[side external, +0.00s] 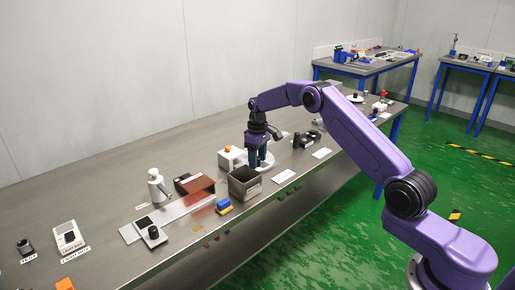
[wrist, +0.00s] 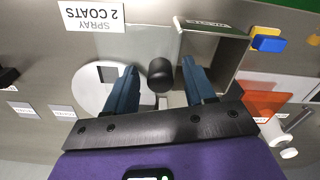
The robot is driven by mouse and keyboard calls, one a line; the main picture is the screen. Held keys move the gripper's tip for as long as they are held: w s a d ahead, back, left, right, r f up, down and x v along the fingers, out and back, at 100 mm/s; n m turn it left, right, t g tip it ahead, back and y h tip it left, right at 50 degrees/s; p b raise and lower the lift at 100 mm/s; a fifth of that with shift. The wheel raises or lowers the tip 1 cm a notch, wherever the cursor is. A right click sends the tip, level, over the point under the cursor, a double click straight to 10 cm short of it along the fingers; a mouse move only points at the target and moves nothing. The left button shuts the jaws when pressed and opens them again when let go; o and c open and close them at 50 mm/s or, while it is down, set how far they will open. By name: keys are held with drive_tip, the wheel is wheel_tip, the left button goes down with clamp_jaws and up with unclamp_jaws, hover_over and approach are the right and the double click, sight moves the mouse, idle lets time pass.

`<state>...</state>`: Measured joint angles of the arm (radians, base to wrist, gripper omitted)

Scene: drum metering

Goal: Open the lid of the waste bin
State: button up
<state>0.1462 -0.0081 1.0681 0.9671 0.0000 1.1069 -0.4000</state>
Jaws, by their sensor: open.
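The waste bin (side external: 243,187) is a grey-brown square box near the table's front edge in the side view. In the wrist view the bin (wrist: 224,56) carries an upside-down label that seems to read WASTE. Its inside looks visible from above; I cannot make out a separate lid. My gripper (side external: 259,164) points down just behind the bin, over a white round base. In the wrist view my gripper (wrist: 158,68) has its blue fingers apart, with a black round knob (wrist: 160,74) between them, not visibly touching either. The right finger is close beside the bin's wall.
A white round base (wrist: 91,92) lies under the left finger. A white box with an orange button (side external: 231,157) stands behind the bin. A blue and yellow block (side external: 224,207) and a red-brown panel (side external: 199,184) are left of it. A white card (side external: 284,176) lies right.

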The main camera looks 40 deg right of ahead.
wheel_tip(320, 180, up, 17)
drive_tip(key=shift+r, duration=0.15)
idle(0.5)
drive_tip(key=s+a+r+n, duration=0.25)
drive_tip(key=s+a, duration=0.25)
drive_tip(key=a, duration=0.7)
drive_tip(key=s+a+n, duration=0.2)
drive_tip(key=s+a, duration=0.6)
drive_tip(key=s, duration=0.6)
drive_tip(key=s+d+f+n, duration=0.1)
drive_tip(key=s+d+f, duration=0.1)
drive_tip(key=s, duration=0.7)
drive_tip(key=s+d+f+n, duration=0.1)
drive_tip(key=s+f+n, duration=0.1)
drive_tip(key=s, duration=0.8)
drive_tip(key=s+d+f+n, duration=0.2)
drive_tip(key=s+f, duration=0.1)
drive_tip(key=s, duration=0.7)
drive_tip(key=shift+s+d, duration=0.25)
drive_tip(key=shift+d, duration=0.05)
